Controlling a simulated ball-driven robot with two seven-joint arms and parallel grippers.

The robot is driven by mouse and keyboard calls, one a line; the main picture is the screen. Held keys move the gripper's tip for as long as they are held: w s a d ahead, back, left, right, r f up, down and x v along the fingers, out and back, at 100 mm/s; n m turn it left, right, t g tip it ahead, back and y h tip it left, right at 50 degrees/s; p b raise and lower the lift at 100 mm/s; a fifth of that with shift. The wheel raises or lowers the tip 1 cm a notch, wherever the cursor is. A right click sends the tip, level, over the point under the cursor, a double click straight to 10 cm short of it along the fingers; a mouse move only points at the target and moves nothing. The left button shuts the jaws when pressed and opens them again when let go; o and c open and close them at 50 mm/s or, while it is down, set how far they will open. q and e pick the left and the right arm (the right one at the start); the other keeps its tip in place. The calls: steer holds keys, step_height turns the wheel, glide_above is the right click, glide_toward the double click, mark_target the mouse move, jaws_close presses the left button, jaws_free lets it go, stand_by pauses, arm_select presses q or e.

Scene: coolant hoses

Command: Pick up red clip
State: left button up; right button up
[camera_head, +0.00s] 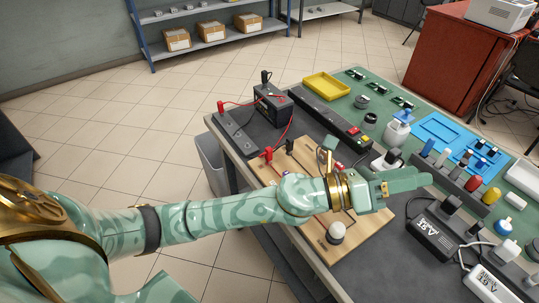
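A red clip (268,154) stands at the left edge of the wooden board (362,245), with a red lead running toward the dark box (271,100). Another red clip (220,106) sits at the far end of a grey bar (236,133), also on a red lead. My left gripper (418,180) reaches across the board to the right, well away from both red clips. Its fingers are seen from the side, so their opening is unclear. My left forearm hides part of the board. My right gripper is out of view.
A white-topped knob (336,231) stands on the board in front of my arm. A black power adapter (434,236) and colored bottles in a rack lie to the right. A yellow tray (326,85) and blue tray (440,130) are at the back.

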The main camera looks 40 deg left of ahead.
arm_select(q)
steer(key=d+f+m+g+h, duration=0.1)
steer(key=d+m+g, duration=0.2)
steer(key=m+g, duration=0.55)
steer(key=m+g+y, duration=0.4)
steer(key=m+y, duration=0.7)
steer(key=y, duration=0.7)
glide_above(269, 148)
steer(key=f, duration=0.1)
step_height(269, 148, down, 11)
steer(key=b, duration=0.4)
steer(key=shift+a+r, duration=0.15)
step_height(269, 148, down, 6)
steer(key=b, duration=0.3)
steer(key=shift+r, duration=0.3)
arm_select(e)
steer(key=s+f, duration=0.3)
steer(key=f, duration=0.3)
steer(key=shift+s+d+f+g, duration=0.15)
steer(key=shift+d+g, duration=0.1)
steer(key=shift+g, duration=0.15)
